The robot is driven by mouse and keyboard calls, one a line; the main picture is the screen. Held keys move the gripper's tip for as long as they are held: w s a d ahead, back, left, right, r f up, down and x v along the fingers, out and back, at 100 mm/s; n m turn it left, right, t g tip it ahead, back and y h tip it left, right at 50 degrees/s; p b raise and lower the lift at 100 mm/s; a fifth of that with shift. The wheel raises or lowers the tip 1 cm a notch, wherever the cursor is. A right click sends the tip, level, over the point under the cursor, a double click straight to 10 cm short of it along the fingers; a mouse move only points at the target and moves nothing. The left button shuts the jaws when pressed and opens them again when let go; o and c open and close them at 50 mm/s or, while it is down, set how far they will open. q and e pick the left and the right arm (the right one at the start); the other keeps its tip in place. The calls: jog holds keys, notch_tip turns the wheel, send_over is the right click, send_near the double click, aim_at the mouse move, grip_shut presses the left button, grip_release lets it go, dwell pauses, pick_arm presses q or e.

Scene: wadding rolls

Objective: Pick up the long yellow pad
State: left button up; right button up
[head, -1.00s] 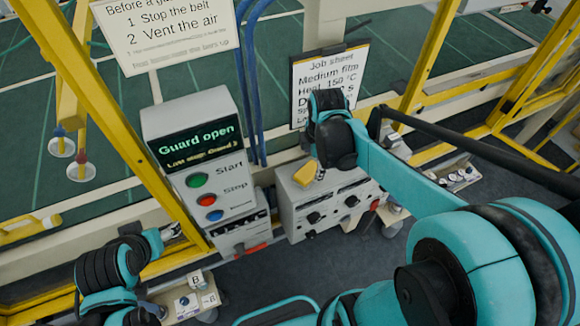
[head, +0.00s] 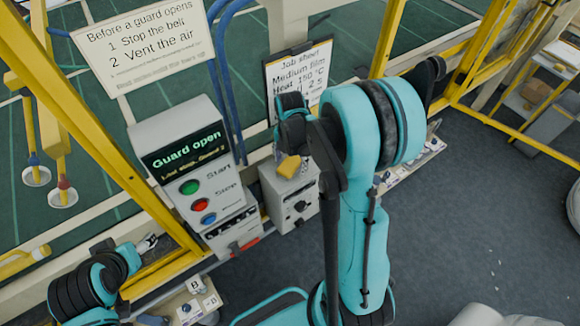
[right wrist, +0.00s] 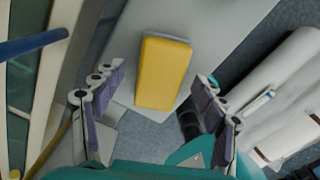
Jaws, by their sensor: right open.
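The yellow pad (head: 289,168) lies on the flat top of a grey control box in the head view. In the right wrist view the yellow pad (right wrist: 163,72) is a long rounded block standing lengthwise in the picture. My right gripper (right wrist: 158,75) is open, with one finger on each side of the pad and clear gaps between. It holds nothing. In the head view the right wrist is just above the pad, and its fingers are mostly hidden. My left gripper (head: 147,243) is at the lower left, small and partly hidden, away from the pad.
The grey control box (head: 291,199) with dark knobs stands beside a taller panel (head: 190,165) reading "Guard open". A job sheet (head: 298,78) stands behind my right wrist. Blue hoses (head: 222,80) and yellow guard frames (head: 100,140) border the area. The dark floor (head: 460,200) at right is mostly open.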

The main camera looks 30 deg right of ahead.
aim_at(295, 164)
jog(key=shift+f, duration=0.4)
jog(key=c, duration=1.4)
jog(key=shift+r, duration=0.1)
jog(key=shift+r, duration=0.5)
jog(key=r, duration=0.2)
jog(key=s+d+r, duration=0.1)
jog(key=r, duration=0.1)
jog(key=shift+p, duration=0.35)
jog(key=s+d+r, duration=0.4)
jog(key=d, duration=0.1)
jog(key=s+d+r, duration=0.2)
jog(key=s, duration=0.1)
jog(key=shift+d+p, duration=0.15)
jog(key=shift+p, duration=0.2)
